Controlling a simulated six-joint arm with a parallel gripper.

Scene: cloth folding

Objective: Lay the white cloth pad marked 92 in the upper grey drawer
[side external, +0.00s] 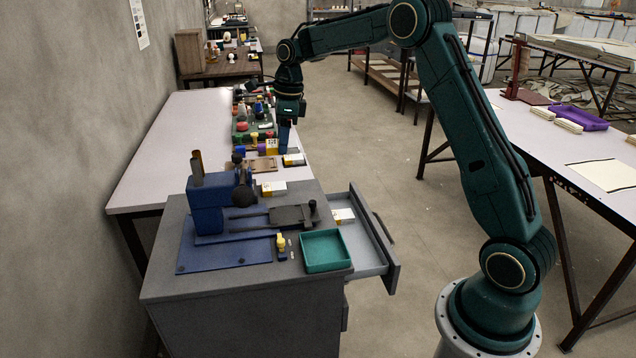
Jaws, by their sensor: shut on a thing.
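My gripper (286,149) points down over the far table, beyond the grey cabinet. It is shut on a small white pad with a yellow and dark end (294,159), low over the tabletop. Whether the pad still touches the table is not clear, and its mark is too small to read. The upper grey drawer (372,262) is pulled out from the cabinet's right side. A similar white pad (273,188) lies near the cabinet's far edge.
The grey cabinet top (200,283) carries a blue device (209,205), a dark flat tool (293,215) and a teal tray (325,250) beside the open drawer. Several small items crowd the far table (165,150) near my gripper. The drawer's near part is bare.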

